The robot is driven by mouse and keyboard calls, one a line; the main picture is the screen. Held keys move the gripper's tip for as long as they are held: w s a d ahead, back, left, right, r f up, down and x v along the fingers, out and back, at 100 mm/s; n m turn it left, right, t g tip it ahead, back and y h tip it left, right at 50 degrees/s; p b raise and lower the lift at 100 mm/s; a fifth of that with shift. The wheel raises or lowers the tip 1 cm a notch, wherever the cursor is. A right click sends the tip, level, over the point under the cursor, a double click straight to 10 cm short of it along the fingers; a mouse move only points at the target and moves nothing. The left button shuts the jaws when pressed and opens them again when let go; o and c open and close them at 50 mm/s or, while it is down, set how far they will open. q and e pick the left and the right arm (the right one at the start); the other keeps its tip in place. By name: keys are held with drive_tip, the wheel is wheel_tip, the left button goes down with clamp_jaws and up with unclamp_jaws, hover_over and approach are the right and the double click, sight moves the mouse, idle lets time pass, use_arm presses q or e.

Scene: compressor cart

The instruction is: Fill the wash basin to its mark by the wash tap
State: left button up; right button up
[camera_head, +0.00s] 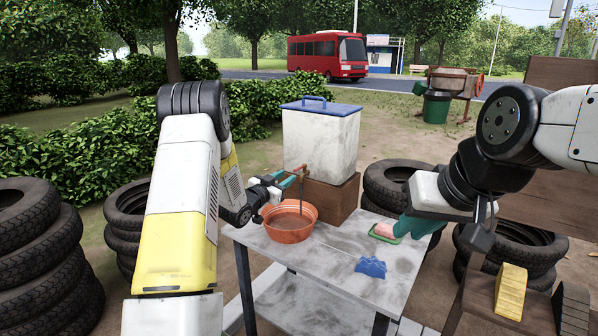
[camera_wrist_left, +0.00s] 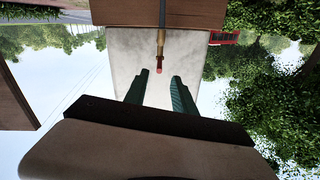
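The orange wash basin (camera_head: 290,222) stands on the grey table, below the tap. Its inside looks brownish; I cannot make out a mark or a water level. The white tank (camera_head: 320,140) with a blue lid sits on a wooden block behind it. The wash tap (camera_wrist_left: 161,48), a thin brass-coloured piece with a red tip, shows against the tank in the left wrist view. My left gripper (camera_head: 295,177) is at the tap, above the basin; its green fingers (camera_wrist_left: 160,75) are apart, either side of the red tip.
Tyre stacks (camera_head: 38,250) flank the table. A yellow block (camera_head: 510,291) sits on wood at lower right.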

sight(296, 170)
use_arm(q)
drive_tip(key=x, duration=0.7)
drive_tip(key=shift+w+d, duration=0.2)
drive_tip(key=shift+w, duration=0.15)
clamp_jaws()
idle(1.1)
